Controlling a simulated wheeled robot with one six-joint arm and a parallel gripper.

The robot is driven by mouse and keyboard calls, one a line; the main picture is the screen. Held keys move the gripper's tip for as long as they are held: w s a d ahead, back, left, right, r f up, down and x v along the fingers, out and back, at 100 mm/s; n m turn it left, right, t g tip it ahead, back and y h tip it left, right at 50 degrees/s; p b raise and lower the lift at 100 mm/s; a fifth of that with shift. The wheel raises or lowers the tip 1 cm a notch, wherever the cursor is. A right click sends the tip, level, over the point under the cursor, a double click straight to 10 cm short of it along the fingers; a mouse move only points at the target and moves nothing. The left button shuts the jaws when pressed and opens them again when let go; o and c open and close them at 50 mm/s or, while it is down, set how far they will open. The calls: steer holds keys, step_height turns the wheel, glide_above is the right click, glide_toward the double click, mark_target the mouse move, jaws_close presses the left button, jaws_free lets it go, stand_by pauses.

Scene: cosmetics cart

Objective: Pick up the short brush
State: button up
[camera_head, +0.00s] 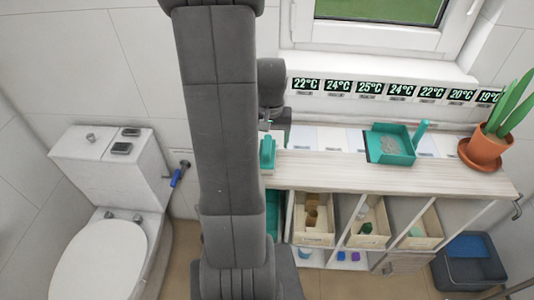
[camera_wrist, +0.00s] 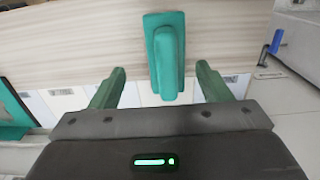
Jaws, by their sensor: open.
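The short brush (camera_wrist: 166,60) is teal, with a rounded handle on a flat rectangular base. It sits at the edge of the pale wooden cart top (camera_wrist: 60,50). In the head view the brush (camera_head: 267,153) is at the left end of the top, just right of my arm. My gripper (camera_wrist: 160,68) is open, with one green finger on each side of the brush handle's lower end. Nothing is held between the fingers, and I cannot tell whether either touches the brush. In the head view my arm hides most of the gripper.
A teal dustpan (camera_head: 391,146) with grey contents and a potted plant (camera_head: 486,150) stand on the cart top (camera_head: 330,168). Wooden boxes (camera_head: 313,237) fill shelves below. A windowsill with temperature displays (camera_head: 370,87) runs behind. A toilet (camera_head: 90,255) stands at left, a dark bin (camera_head: 468,262) at right.

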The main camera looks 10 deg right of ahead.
steer(key=shift+w+a+f+p, duration=0.1)
steer(key=shift+f+p, duration=0.05)
steer(key=shift+f, duration=0.9)
steer(key=shift+w+a+f+p, duration=0.15)
steer(key=shift+f+p, duration=0.05)
steer(key=shift+f, duration=0.85)
steer(key=shift+w+a+f+p, duration=0.1)
steer(key=shift+f+p, duration=0.05)
steer(key=shift+f, duration=0.9)
steer(key=c, duration=1.2)
steer(key=shift+r, duration=0.1)
step_height(320, 180, up, 10)
steer(key=shift+f+b, duration=0.1)
steer(key=shift+b, duration=0.3)
